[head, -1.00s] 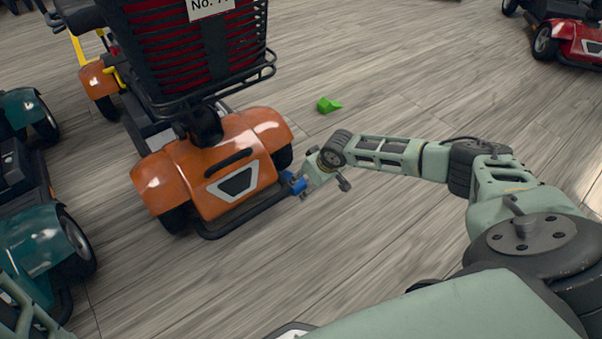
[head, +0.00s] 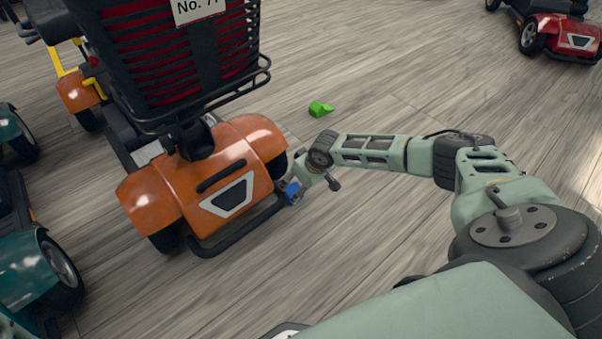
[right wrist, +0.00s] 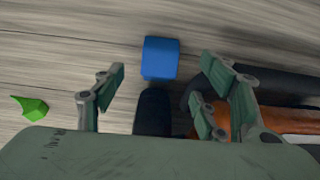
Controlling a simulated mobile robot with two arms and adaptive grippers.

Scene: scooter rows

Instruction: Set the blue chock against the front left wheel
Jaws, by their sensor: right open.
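The blue chock (head: 292,193) rests on the floor at the front corner of the orange scooter (head: 216,180). It lies near the scooter's front left wheel (head: 278,166), on the right in the head view. In the right wrist view, the chock (right wrist: 160,57) sits just beyond the end of the dark wheel (right wrist: 152,112); I cannot tell if they touch. My right gripper (head: 298,184) is low beside the chock. In the right wrist view its fingers (right wrist: 164,72) are spread, with the chock between and slightly beyond their tips. My left gripper is out of view.
A green chock (head: 319,109) lies on the floor behind my right arm. Teal scooters (head: 40,270) stand at the left, and a red scooter (head: 568,38) at the far right. The orange scooter's dark front bumper (right wrist: 270,85) is close to the right finger. Floor to the right is open.

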